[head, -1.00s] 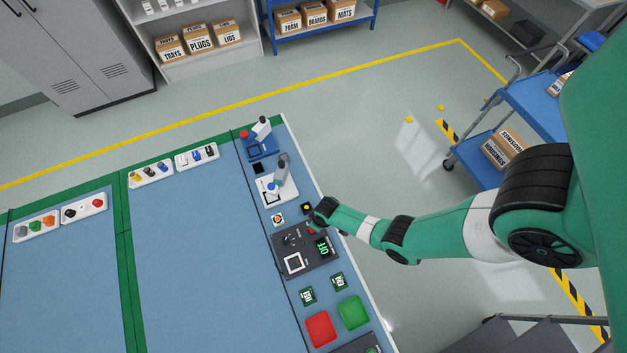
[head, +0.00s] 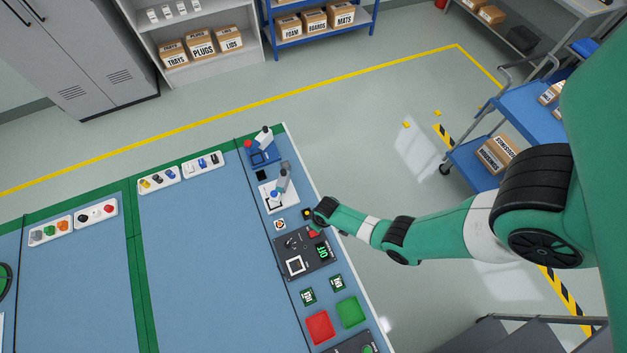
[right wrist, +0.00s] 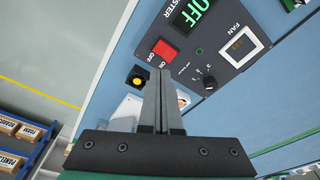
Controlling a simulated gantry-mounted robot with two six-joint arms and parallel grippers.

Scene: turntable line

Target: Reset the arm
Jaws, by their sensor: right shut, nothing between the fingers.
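My right arm reaches in from the right in the head view, its dark wrist end (head: 324,210) over the bench's right edge beside the tester panel (head: 302,262). Its fingers are hidden there. In the right wrist view my right gripper (right wrist: 160,74) is shut and empty. Its fingertips appear just below the red rocker switch (right wrist: 163,52) in the picture; I cannot tell whether they touch it. The tester display (right wrist: 193,12) reads OFF in green. A yellow button (right wrist: 138,79) lies left of the fingertips. My left gripper is not in view.
A white tray (head: 270,205) with a grey-and-white device and a blue stand (head: 263,153) lie beyond the panel. A red bin (head: 320,327) and a green bin (head: 350,312) lie on the near side. The bench middle (head: 205,250) is clear. A blue cart (head: 515,115) stands right.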

